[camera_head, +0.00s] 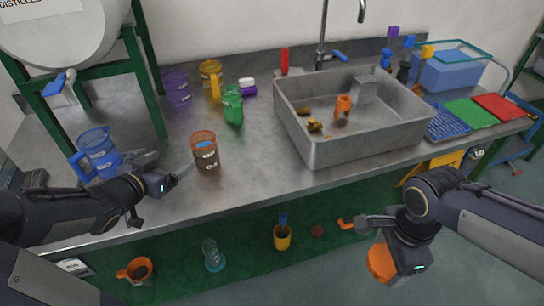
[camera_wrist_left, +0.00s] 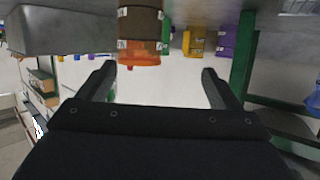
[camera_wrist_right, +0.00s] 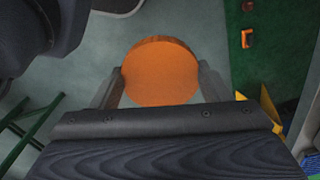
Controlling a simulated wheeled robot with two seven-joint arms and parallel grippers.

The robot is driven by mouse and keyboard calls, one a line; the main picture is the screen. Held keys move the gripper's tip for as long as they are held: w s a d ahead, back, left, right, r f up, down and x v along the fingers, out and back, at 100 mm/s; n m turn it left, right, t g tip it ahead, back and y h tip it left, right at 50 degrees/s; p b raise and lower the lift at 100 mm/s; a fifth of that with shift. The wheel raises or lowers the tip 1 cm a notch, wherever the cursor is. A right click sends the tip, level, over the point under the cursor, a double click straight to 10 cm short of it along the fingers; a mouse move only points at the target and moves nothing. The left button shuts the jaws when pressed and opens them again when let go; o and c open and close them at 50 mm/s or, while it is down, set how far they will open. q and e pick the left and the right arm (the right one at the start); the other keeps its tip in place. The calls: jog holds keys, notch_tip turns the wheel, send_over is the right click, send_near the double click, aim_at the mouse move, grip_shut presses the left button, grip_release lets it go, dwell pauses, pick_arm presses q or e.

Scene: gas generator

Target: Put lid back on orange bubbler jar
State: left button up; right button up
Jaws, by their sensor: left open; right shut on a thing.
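The orange jar (camera_head: 205,152) stands upright and open-topped on the metal counter, with dark brown contents and a label. It also shows upside down in the left wrist view (camera_wrist_left: 140,35). My left gripper (camera_head: 178,176) is open and empty just left of the jar, apart from it. In the left wrist view its fingers (camera_wrist_left: 158,82) are spread wide. My right gripper (camera_head: 372,240) is shut on the round orange lid (camera_head: 381,262), out past the counter's front edge and below its top. In the right wrist view the lid (camera_wrist_right: 160,72) sits between both fingers.
A green jar (camera_head: 232,104), a yellow jar (camera_head: 211,76) and a purple jar (camera_head: 177,88) stand behind. A blue jug (camera_head: 100,152) is at left. The sink (camera_head: 350,150) rises right of the orange jar. Bare counter lies before the sink.

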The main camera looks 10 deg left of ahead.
aim_at(196, 156)
pick_arm(q)
jog(key=shift+s+d+f+m+h, duration=0.1)
jog(key=shift+d+f+m+h, duration=0.6)
jog(key=shift+h, duration=0.2)
pick_arm(e)
jog(key=shift+s+r+m, duration=0.1)
jog(key=shift+s+m, duration=0.6)
jog(key=shift+s, duration=0.1)
pick_arm(q)
jog(key=b+x, duration=0.1)
jog(key=x, duration=0.5)
jog(key=shift+f, duration=0.1)
pick_arm(e)
jog(key=shift+f, duration=0.6)
pick_arm(q)
jog(key=shift+w, duration=0.45)
jog(key=x, duration=0.2)
jog(key=b+x, duration=0.1)
jog(key=x, duration=0.2)
jog(key=shift+d+f, duration=0.1)
jog(key=shift+d, duration=0.15)
pick_arm(e)
jog(key=shift+f, duration=0.3)
